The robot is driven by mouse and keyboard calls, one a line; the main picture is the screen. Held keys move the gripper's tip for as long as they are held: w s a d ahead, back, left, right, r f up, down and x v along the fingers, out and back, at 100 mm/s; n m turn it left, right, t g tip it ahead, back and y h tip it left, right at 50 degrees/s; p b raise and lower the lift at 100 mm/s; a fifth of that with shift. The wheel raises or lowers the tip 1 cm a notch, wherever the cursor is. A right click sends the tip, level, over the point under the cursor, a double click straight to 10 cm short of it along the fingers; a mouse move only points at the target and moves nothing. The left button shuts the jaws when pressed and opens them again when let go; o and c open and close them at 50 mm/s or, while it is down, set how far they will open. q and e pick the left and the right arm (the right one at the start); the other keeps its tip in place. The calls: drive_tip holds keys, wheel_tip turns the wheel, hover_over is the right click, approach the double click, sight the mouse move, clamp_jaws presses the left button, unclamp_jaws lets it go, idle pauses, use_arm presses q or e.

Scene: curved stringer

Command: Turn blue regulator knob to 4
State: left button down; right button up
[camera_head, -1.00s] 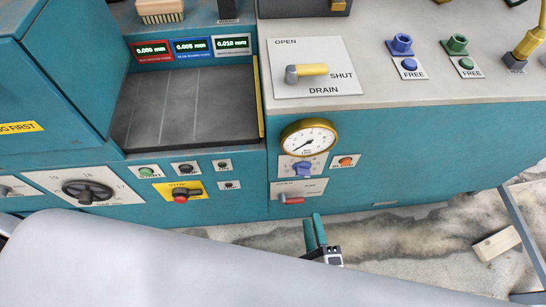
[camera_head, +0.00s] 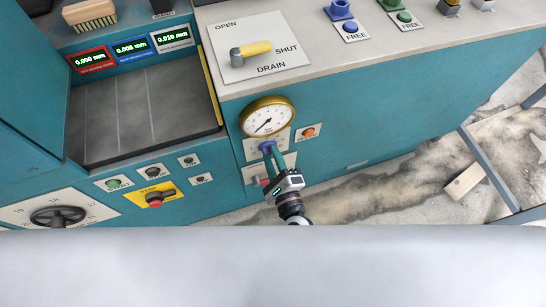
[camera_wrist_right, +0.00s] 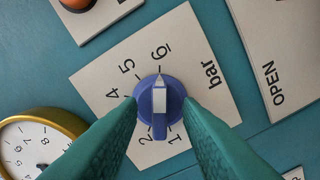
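The blue regulator knob (camera_head: 267,147) sits on a white plate below the brass-rimmed gauge (camera_head: 267,118); my fingers partly cover it. In the right wrist view the knob (camera_wrist_right: 160,94) shows from the front, its white pointer facing up, close to the 6 on the printed scale (camera_wrist_right: 200,85). The 4 lies to its left; the 3 is hidden. My right gripper (camera_head: 271,157) is at the knob. Its teal fingers (camera_wrist_right: 161,103) stand apart, one on each side of the knob; I cannot tell whether they touch it. My left gripper is out of view.
An orange button (camera_head: 308,132) is right of the knob, and an OPEN plate with a red handle (camera_head: 260,182) is below it. The yellow DRAIN lever (camera_head: 250,50) is on the top above. A wooden block (camera_head: 464,183) lies on the floor at right.

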drive_tip(key=shift+c, duration=0.3)
drive_tip(key=c, duration=0.6)
clamp_jaws()
